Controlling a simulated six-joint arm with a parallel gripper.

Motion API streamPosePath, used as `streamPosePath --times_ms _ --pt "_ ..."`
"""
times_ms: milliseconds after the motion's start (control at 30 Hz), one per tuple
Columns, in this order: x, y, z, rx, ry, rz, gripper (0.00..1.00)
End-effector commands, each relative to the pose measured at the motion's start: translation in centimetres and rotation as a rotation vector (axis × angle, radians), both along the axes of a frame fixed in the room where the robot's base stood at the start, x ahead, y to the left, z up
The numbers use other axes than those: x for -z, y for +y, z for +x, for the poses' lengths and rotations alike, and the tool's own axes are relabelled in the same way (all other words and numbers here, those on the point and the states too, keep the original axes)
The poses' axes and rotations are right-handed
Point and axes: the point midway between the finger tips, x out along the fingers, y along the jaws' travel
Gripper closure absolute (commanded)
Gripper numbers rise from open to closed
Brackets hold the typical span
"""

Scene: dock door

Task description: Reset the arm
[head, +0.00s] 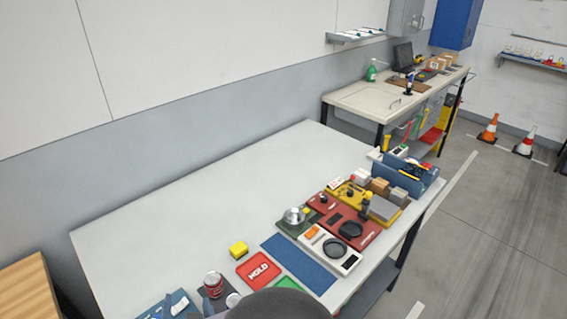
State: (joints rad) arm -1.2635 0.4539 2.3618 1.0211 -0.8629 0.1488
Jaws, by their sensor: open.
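My gripper does not show in the head view. A dark grey rounded shape at the bottom edge seems to be part of my own arm, and it covers a bit of the table's front. The long light grey worktable (190,235) fills the middle of the view.
A white device (329,250), a red panel (343,226), a yellow panel (384,211) and a blue bin (411,176) crowd the right side. The table's back left is clear. A second bench (365,100) stands beyond.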

Motion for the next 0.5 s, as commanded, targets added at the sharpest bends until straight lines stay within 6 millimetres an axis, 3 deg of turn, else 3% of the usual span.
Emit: streamPosePath --times_ms 200,367,500 --pt "1.4 -4.4 3.6 -0.033 0.185 -0.054 0.42" --pt "2.1 -8.2 4.6 -0.062 0.298 -0.105 0.42" --pt "2.7 -12.7 4.7 -0.079 0.399 -0.159 0.42"
